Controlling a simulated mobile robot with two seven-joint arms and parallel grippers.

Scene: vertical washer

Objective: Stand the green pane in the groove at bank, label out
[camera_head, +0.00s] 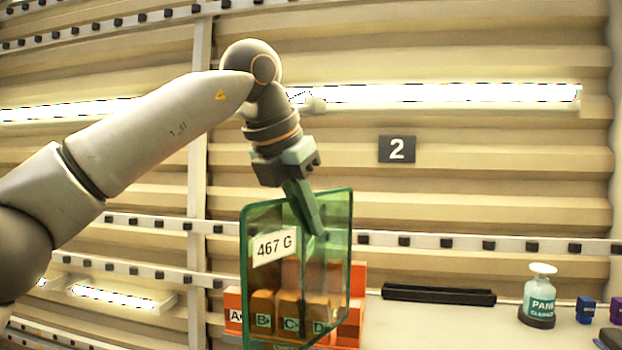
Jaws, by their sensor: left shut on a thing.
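Behind the pane is an orange block row (357,300) with letters A, B, C and D, partly seen through the glass. The pane's lower edge nears the picture bottom. My right gripper is out of view.
A pane cleaner bottle (539,298) stands on the pale shelf (400,325) at the right, with small blue (585,310) and purple (616,310) items beyond it. The shelf in front of the black bar is clear.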

